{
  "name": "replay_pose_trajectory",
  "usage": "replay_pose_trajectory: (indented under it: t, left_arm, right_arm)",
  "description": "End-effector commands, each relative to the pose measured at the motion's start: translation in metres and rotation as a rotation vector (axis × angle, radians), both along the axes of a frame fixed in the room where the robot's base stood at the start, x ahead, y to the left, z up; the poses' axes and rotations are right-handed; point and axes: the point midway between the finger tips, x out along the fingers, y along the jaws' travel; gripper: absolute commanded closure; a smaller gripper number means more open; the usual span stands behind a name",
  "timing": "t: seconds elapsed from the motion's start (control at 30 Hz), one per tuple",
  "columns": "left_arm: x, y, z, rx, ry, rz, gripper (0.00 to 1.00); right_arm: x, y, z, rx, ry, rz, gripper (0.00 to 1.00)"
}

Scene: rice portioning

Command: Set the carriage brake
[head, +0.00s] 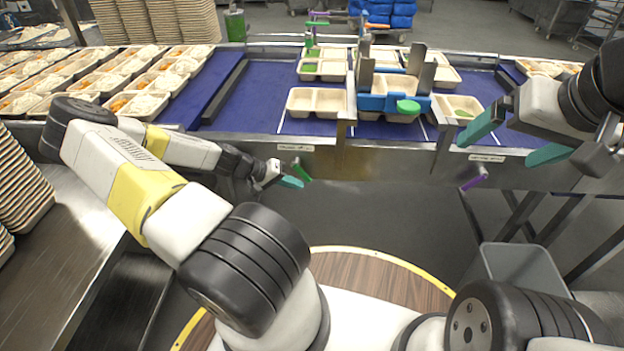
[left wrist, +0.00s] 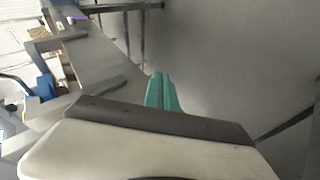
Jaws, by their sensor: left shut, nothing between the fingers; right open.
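The carriage (head: 371,103) is a blue frame with grey upright plates, standing across the blue conveyor over beige trays. A green round knob (head: 408,106) is on its front right. A green lever (head: 301,168) hangs from the front rail at the left, and a purple lever (head: 474,178) at the right; I cannot tell which is the brake. My left gripper (head: 291,182) is shut and empty, just below and beside the green lever; contact is unclear. Its teal fingers (left wrist: 162,92) are together in the left wrist view. My right gripper (head: 495,151) is open and empty, before the rail's right part.
Filled trays (head: 134,104) line the left side, and tray stacks (head: 18,192) stand at the left edge. A grey bin (head: 520,268) is on the floor at the lower right. Small labels (head: 296,147) sit on the front rail. The floor between me and the rail is clear.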

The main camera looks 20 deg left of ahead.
Motion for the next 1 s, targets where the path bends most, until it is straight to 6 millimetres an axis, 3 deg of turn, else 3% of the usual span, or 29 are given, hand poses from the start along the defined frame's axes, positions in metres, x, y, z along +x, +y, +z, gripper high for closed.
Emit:
replay_pose_trajectory:
  t: [0.2, 0.4, 0.6, 1.0]
  left_arm:
    - [-0.047, -0.023, 0.004, 0.001, 0.001, 0.003, 1.00]
    - [-0.074, -0.037, 0.006, 0.003, 0.001, 0.004, 1.00]
    - [-0.084, -0.042, 0.007, 0.004, 0.000, 0.004, 1.00]
    - [-0.084, -0.042, 0.007, 0.004, 0.000, 0.005, 1.00]
  right_arm:
    - [0.000, 0.000, 0.000, 0.000, 0.000, 0.000, 0.06]
    - [0.000, 0.000, 0.000, 0.000, 0.001, 0.000, 0.06]
    - [0.000, 0.000, 0.000, 0.000, 0.000, 0.000, 0.06]
    - [0.000, 0.000, 0.000, 0.000, 0.001, 0.000, 0.06]
